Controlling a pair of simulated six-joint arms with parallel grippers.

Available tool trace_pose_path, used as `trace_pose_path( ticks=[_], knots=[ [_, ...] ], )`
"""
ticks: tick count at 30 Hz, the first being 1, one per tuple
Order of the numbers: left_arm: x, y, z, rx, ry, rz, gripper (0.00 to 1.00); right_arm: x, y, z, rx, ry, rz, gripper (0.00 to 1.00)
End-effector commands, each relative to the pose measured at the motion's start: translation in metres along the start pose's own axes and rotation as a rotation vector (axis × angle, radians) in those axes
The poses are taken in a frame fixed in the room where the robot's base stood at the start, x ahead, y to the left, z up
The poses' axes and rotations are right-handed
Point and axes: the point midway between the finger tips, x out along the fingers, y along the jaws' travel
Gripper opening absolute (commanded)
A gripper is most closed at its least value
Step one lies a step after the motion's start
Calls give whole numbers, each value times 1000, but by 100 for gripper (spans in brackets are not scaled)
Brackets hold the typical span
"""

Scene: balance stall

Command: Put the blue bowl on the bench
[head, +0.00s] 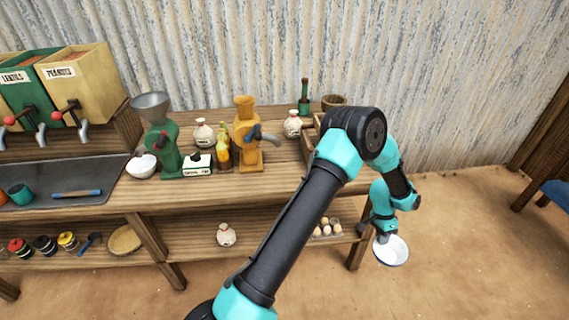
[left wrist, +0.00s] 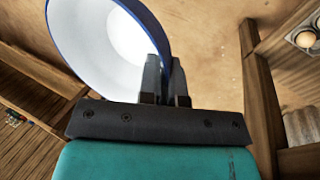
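The blue bowl, white inside with a blue rim (head: 392,250), is in the air off the right end of the wooden bench (head: 215,197), lower than its top. My left gripper (head: 383,237) is at the bowl's near left edge. In the left wrist view my left gripper's fingers (left wrist: 165,82) are close together on the wall of the blue bowl (left wrist: 100,35), which hangs tilted in that picture. My left arm hides the right part of the bench top. My right gripper is not in view.
The bench carries a green mill (head: 165,150), a yellow mill (head: 246,140), a white bowl (head: 142,166), bottles and sacks. Its lower shelf holds eggs (head: 328,230) and a sack (head: 226,235). A strip along the bench's front edge is clear. A blue-topped piece (head: 556,192) stands far right.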

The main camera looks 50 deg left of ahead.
Motion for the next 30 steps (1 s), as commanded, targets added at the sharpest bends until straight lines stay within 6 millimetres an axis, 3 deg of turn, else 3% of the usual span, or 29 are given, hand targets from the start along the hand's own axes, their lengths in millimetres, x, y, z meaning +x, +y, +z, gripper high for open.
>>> trace_pose_path(
  ticks=[6,15,21,24,30],
  knots=[
    [-64,-65,58,334,-133,1,0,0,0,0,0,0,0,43],
    [-145,-134,152,833,-340,2,0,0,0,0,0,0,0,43],
    [-184,-160,211,1228,-513,5,0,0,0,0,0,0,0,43],
    [-195,-165,232,1461,-615,6,0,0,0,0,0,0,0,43],
    [-203,-166,254,1883,-798,7,0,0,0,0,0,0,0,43]
  ],
)
